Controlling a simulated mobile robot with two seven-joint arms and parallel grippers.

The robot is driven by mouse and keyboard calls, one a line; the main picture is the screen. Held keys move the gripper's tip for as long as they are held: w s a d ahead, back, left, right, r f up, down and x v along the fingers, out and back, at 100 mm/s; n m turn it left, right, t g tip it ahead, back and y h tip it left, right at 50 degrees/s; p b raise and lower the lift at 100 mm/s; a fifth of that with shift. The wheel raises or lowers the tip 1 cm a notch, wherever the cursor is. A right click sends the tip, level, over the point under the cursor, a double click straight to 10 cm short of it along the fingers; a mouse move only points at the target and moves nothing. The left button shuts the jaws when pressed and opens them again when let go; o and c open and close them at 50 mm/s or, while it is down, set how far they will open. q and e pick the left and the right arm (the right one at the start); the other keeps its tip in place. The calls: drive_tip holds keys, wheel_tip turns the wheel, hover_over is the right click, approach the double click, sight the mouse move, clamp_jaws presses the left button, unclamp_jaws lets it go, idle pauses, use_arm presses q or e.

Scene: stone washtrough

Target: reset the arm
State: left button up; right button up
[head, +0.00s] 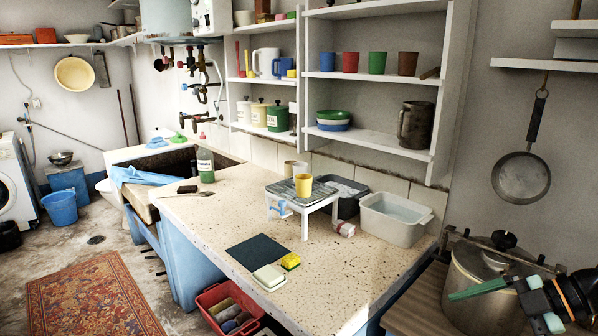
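My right gripper (498,312) comes in at the lower right edge, black with teal parts. Its fingers look spread apart with nothing between them, though the lower one runs close to the picture's bottom edge. It is in front of a large metal pot (478,270) with a dark lid knob; I cannot tell whether they touch. My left gripper and arm are out of view.
A speckled stone counter (210,222) carries a white stand (306,216) with a yellow cup (303,186), a grey tub (392,218), a green bottle (205,164) and a sponge (290,261). A pan (521,178) hangs at right. Floor shows at left.

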drive_tip(key=s+a+f+m+t+h+p, duration=0.1)
drive_tip(key=s+f+m+t+h+p, duration=0.1)
drive_tip(key=f+m+t, duration=0.5)
drive_tip(key=s+a+f+m+t+h+p, duration=0.1)
drive_tip(key=s+f+m+h+p, duration=0.3)
drive_tip(key=f, duration=0.7)
drive_tip(key=s+a+f+m+g, duration=0.2)
drive_tip(key=s+a+f+m, duration=0.1)
drive_tip(key=a, duration=0.4)
drive_tip(key=s+a+f+m+g+h, duration=0.1)
drive_tip(key=s+a+f+m, duration=0.2)
drive_tip(key=s+a+f, duration=0.3)
drive_tip(key=shift+s+a+m+g, duration=0.3)
drive_tip(key=shift+a+g, duration=0.1)
drive_tip(key=shift+a, duration=0.2)
drive_tip(key=shift+d+f, duration=0.1)
drive_tip(key=shift+d, duration=0.05)
